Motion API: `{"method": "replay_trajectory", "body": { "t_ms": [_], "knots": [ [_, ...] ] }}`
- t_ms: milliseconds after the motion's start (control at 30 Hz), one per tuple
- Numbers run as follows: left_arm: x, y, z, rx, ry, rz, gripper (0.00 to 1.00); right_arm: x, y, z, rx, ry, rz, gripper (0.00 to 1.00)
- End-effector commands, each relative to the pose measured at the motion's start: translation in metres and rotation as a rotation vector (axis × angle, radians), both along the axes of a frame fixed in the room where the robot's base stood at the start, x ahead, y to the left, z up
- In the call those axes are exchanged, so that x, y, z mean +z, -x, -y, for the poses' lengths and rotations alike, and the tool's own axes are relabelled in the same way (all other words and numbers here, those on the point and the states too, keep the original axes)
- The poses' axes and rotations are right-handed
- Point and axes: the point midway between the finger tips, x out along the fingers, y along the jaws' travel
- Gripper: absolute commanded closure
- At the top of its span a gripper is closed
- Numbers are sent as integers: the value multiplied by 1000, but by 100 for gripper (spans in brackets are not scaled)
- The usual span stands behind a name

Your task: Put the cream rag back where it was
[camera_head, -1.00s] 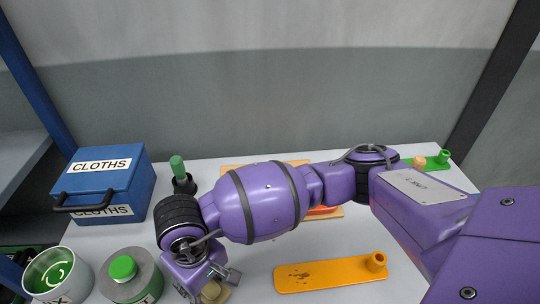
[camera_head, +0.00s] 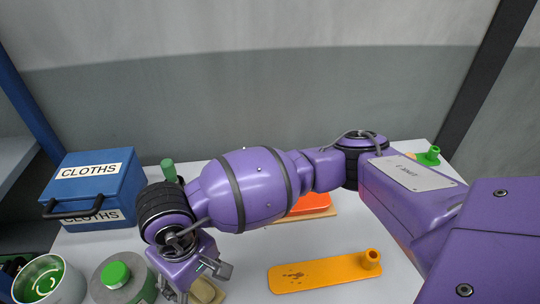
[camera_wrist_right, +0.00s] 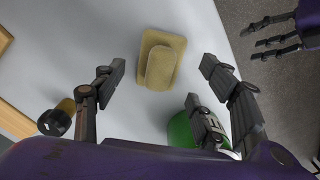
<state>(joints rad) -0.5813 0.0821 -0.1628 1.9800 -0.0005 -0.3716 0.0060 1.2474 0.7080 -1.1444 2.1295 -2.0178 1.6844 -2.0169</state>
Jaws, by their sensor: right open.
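The cream rag looks like a beige folded pad (camera_wrist_right: 162,62) lying flat on the white table in the right wrist view. In the head view only part of it (camera_head: 207,291) shows below my wrist. My right gripper (camera_wrist_right: 158,88) is open, its fingers spread to either side of the rag and apart from it. In the head view my right gripper (camera_head: 200,280) is mostly hidden by its own wrist. A blue box (camera_head: 132,190) labelled CLOTHS stands at the left with its lid down. My left gripper (camera_wrist_right: 268,38) shows at the wrist view's upper right, away from the rag.
A grey canister with a green cap (camera_head: 116,274) and a white bucket (camera_head: 62,290) stand at the front left. A green-handled tool (camera_head: 168,169) stands behind my arm. An orange-red block (camera_head: 312,204) is partly hidden by my arm.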

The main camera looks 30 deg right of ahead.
Motion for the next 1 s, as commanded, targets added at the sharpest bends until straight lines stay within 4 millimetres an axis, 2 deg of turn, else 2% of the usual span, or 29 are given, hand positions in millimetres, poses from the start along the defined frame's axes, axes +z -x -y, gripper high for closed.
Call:
{"method": "replay_trajectory", "body": {
  "t_ms": [33,200,400,600,1000],
  "knots": [
    [-1,1,0,0,0,-2,52,14,-3,-1,1,-3,8,35],
    [-3,2,0,1,1,-6,52,50,-3,-1,1,-2,8,35],
    [-4,3,1,1,1,-5,52,79,-2,0,0,0,5,35],
    [-4,3,1,1,1,-4,52,88,-1,0,0,0,3,35],
    [-4,2,0,1,0,-2,52,87,-1,0,-1,0,1,35]
  ]
}}
